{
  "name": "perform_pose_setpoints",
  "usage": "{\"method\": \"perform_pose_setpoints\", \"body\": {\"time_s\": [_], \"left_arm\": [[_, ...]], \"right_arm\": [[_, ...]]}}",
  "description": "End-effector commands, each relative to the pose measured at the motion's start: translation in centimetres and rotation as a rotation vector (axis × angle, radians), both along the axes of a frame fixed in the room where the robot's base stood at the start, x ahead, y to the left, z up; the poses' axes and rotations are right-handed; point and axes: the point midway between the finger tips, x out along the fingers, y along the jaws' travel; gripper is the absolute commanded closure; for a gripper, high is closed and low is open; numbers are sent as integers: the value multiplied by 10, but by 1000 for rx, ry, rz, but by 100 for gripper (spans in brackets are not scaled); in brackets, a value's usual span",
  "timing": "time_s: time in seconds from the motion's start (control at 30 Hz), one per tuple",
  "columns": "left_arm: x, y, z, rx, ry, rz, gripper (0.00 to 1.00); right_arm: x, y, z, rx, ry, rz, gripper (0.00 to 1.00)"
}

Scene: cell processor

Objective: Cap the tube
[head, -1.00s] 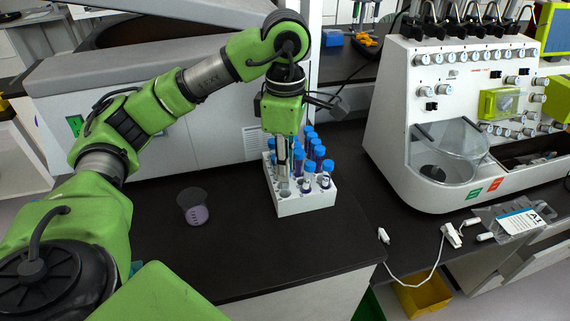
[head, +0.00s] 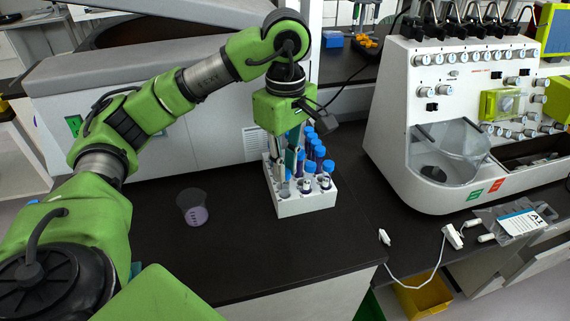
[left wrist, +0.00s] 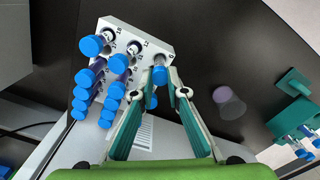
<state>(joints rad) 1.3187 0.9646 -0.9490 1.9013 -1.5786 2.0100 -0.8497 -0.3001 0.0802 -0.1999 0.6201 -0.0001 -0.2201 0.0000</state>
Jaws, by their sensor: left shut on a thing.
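A white tube rack (head: 305,206) stands on the dark counter, holding several tubes with blue caps. My left gripper (head: 285,173) hangs pointing down over the left side of the rack. In the left wrist view my left gripper (left wrist: 160,78) is shut on a blue cap (left wrist: 159,74), its fingertips on either side of it, over the corner of the rack (left wrist: 160,45). Whether the cap sits on a tube there is hidden from me. Other capped tubes (left wrist: 121,63) stand in rows beside the fingers. My right gripper is not in view.
A cup with purple liquid (head: 195,208) stands on the counter left of the rack. A white processor machine (head: 440,130) stands to the right. A white cable (head: 425,272) hangs at the counter's front edge. The counter in front of the cup is clear.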

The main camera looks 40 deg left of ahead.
Motion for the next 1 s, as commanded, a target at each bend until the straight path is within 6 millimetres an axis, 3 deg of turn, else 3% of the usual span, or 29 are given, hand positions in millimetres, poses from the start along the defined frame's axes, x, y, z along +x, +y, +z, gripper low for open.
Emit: {"method": "perform_pose_setpoints", "body": {"time_s": [0.03,0.07,0.1,0.13,0.57,1.0], "left_arm": [[0,0,0,0,0,-3,100],[0,0,0,0,0,-3,81],[0,0,0,0,0,-2,71],[0,0,0,0,0,-2,67],[1,0,4,1,-2,2,67],[1,0,53,1,-5,2,67]], "right_arm": [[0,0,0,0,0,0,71],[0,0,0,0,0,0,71],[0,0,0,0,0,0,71],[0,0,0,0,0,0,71],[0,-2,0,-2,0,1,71],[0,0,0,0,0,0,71]]}}
